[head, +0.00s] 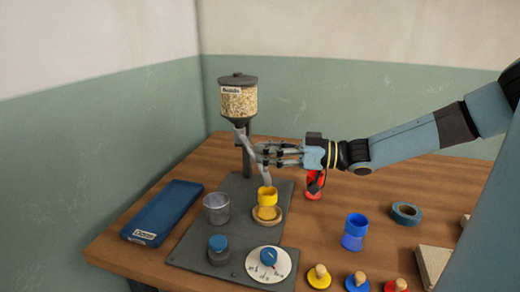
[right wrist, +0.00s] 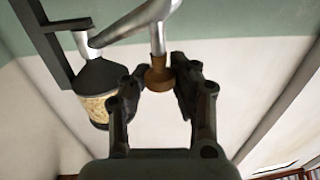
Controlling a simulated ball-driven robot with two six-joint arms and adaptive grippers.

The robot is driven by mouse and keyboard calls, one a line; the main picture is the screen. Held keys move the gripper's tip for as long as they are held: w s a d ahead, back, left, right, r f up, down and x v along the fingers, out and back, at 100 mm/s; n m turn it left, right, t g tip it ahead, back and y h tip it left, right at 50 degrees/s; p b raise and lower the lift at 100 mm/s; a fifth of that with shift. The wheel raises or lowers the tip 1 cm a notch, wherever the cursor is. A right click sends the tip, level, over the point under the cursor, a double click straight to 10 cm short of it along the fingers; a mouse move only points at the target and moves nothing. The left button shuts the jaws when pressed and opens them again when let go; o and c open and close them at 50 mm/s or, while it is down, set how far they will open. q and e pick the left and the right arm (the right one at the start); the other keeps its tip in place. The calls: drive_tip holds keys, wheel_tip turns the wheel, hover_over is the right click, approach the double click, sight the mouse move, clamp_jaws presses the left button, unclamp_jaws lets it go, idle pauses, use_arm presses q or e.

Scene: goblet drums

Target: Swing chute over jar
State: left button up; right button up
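A hopper (head: 238,100) of pale grains stands on a dark post. A silver chute (head: 264,170) slopes down from it, its lower end just above a yellow cup (head: 267,197) on a round wooden stand. The chute (right wrist: 140,20) and its brown knob (right wrist: 159,76) also show in the right wrist view. My right gripper (head: 260,153) is at the chute, with its fingers closed in on both sides of the knob. An open grey metal jar (head: 216,210) stands left of the yellow cup. My left gripper is out of view.
A dial (head: 268,264) and a blue-topped grey container (head: 218,250) are at the plate's front. A blue case (head: 162,212) lies left. Right are a red object (head: 314,185), a blue cup (head: 354,232), a tape roll (head: 406,213) and several knobbed discs in front.

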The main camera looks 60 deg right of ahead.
drive_tip(key=shift+o, duration=1)
drive_tip(key=shift+s+d, duration=0.15)
drive_tip(key=shift+s, duration=0.2)
drive_tip(key=shift+o, duration=1.5)
drive_tip(key=shift+w, duration=0.35)
drive_tip(key=v, duration=1.2)
